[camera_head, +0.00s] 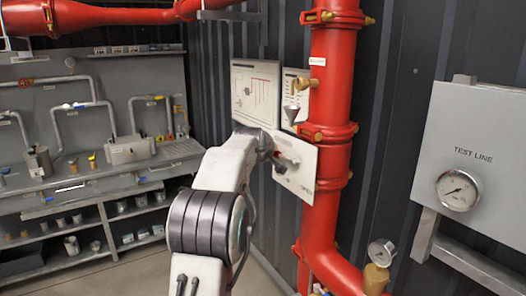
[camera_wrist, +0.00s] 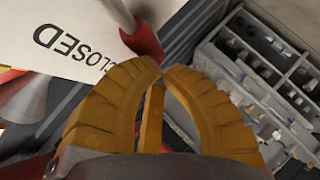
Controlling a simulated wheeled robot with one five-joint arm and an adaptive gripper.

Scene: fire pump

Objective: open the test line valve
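A white plate (camera_head: 300,180) on the red pipe carries a small valve with a red-tipped lever (camera_head: 286,161). In the wrist view the plate (camera_wrist: 40,22) reads "CLOSED", and the lever's red end (camera_wrist: 143,40) on a grey rod is just beyond my fingertips. My gripper (camera_wrist: 163,67) has ridged yellow fingers that curve in, with tips together or nearly so and nothing seen held between them. Whether the tips touch the red end I cannot tell. In the head view my gripper is mostly hidden behind my arm, close to the plate.
A thick red pipe (camera_head: 336,95) runs down just right of the plate. A grey "TEST LINE" box (camera_head: 480,130) with a gauge (camera_head: 458,191) is at right. A grey workbench with shelves (camera_head: 80,185) stands at left.

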